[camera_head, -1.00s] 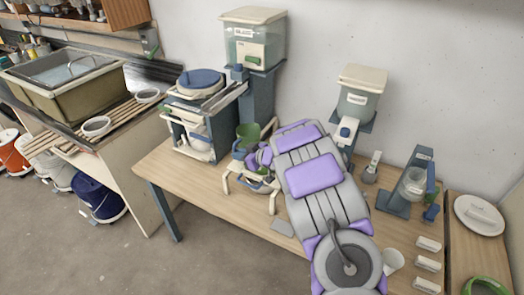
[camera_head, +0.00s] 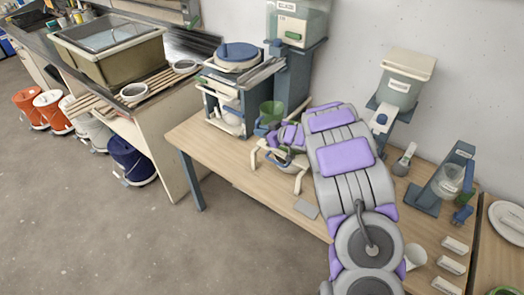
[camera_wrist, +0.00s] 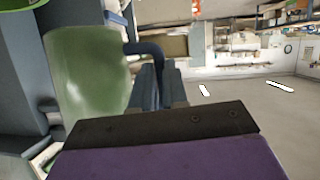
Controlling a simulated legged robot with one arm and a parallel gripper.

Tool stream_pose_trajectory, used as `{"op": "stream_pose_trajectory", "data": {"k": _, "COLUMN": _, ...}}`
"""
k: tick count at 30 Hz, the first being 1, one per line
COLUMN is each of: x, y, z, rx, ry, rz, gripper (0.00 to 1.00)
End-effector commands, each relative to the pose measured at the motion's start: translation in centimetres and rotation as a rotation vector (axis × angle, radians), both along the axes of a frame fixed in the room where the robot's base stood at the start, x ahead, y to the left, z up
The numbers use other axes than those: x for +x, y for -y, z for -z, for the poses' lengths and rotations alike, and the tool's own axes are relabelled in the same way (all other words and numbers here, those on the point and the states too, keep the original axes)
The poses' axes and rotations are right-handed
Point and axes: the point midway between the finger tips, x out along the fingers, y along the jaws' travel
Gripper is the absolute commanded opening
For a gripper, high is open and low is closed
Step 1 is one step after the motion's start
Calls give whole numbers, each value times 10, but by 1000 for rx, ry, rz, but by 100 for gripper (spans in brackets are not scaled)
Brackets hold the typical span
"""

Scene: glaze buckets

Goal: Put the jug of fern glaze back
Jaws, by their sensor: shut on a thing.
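The green jug (camera_head: 271,112) is over the bench, just right of the blue-lidded bucket. In the wrist view the jug (camera_wrist: 88,75) is large at the left, with a dark blue handle (camera_wrist: 148,50). My gripper (camera_wrist: 162,88) is shut on that handle. In the head view my gripper is small and partly hidden by my arm, close to the jug. The jug appears above a pale-legged stand (camera_head: 262,150) holding a small bowl; whether they touch cannot be told. The jug's inside is not clearly seen.
A blue-lidded bucket (camera_head: 238,52) sits in a rack at the bench's back left. Clear glaze tanks (camera_head: 402,85) stand along the wall. A white cup (camera_head: 415,256) and labelled blocks (camera_head: 455,245) are at the right. Orange, white and blue buckets (camera_head: 130,158) line the floor at left.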

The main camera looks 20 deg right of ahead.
Motion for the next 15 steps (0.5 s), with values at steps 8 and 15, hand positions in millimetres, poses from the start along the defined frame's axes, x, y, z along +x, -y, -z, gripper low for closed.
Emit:
{"op": "stream_pose_trajectory", "data": {"k": 8, "x": 49, "y": -80, "z": 50, "rx": 4, "ry": 0, "rz": -94, "gripper": 0}}
{"op": "stream_pose_trajectory", "data": {"k": 15, "x": 65, "y": -105, "z": 70, "rx": -4, "ry": 2, "rz": -113, "gripper": 0}}
